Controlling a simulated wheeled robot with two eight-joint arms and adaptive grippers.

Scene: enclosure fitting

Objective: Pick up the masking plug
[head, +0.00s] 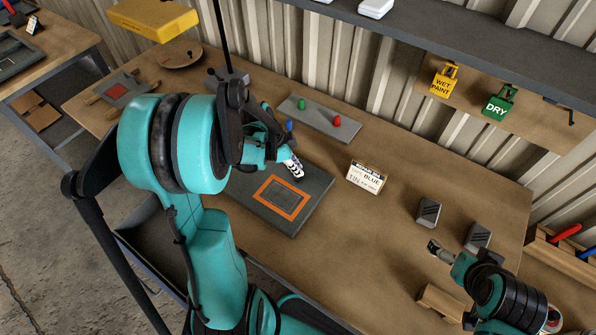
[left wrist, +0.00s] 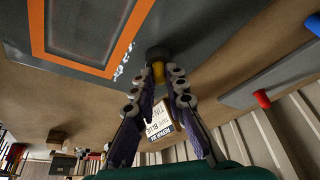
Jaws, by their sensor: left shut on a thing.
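My left gripper (head: 296,171) is over the upper right part of a dark grey panel (head: 318,186). In the left wrist view its fingers (left wrist: 158,84) are shut on a small yellow plug (left wrist: 158,72) with a dark, round end. I take this as the masking plug; the head view hides it. The dark end is close to the panel, and I cannot tell if they touch. A green plug (head: 302,105), a red plug (head: 337,121) and a partly hidden blue plug (head: 289,125) stand on a grey plate (head: 322,127). My right gripper (head: 434,246) is at the lower right, apart from these; its jaw state is unclear.
The panel bears an orange rectangular outline (head: 262,208). A white card (head: 367,177) with "BLUE" and "TIN" on it stands right of the panel. Two dark blocks (head: 428,212) (head: 478,236) are farther right. Bare wooden tabletop (head: 345,235) lies between the panel and the blocks.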

